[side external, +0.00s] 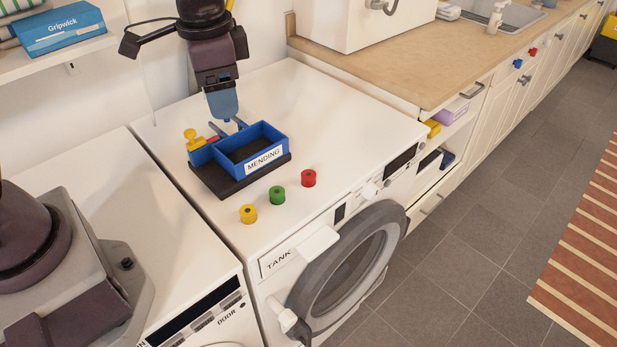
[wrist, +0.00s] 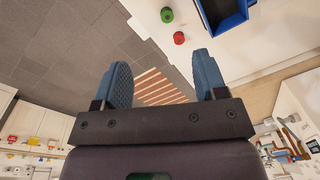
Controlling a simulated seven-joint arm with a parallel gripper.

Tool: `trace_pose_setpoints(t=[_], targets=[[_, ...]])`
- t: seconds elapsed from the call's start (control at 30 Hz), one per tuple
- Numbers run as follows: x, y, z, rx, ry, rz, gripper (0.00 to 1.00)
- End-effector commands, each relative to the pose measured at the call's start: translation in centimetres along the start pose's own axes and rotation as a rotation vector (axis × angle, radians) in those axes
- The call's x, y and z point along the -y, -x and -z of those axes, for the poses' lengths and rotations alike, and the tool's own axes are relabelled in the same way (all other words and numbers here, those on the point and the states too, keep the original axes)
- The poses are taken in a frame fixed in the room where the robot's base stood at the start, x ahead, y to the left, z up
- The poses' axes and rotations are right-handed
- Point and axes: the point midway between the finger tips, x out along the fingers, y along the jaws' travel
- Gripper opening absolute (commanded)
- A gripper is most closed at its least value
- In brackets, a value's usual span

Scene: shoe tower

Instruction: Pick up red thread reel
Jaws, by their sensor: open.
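The red thread reel (side external: 308,178) stands on the white washing machine top, in front of and to the right of the blue MENDING tray (side external: 265,158). In the wrist view the red reel (wrist: 179,38) lies beyond the fingertips, between their lines. My gripper (side external: 226,118) appears over the back of the tray in the side view, well away from the red reel. In the wrist view my gripper (wrist: 160,64) has its two blue fingers spread apart with nothing between them.
A green reel (side external: 277,195) and a yellow reel (side external: 248,214) stand in a row with the red one near the front edge. The tray sits on a black base (side external: 225,187); a yellow object (side external: 191,138) stands at its left end. The machine top right of the tray is clear.

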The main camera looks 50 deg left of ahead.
Motion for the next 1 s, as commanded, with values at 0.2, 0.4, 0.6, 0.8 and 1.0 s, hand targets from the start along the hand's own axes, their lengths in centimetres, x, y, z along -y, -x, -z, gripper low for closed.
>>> trace_pose_setpoints(t=[0.2,0.4,0.6,0.8,1.0], targets=[[0.7,-7.1,6.1,0.101,-0.387,-0.034,0.66],[0.9,-13.2,10.3,0.131,-0.770,-0.063,0.66],[1.9,-14.9,14.1,0.094,-1.134,-0.030,0.66],[2.4,-14.2,14.9,0.082,-1.332,-0.006,0.66],[2.5,-16.6,14.7,0.085,-1.366,-0.012,0.66]])
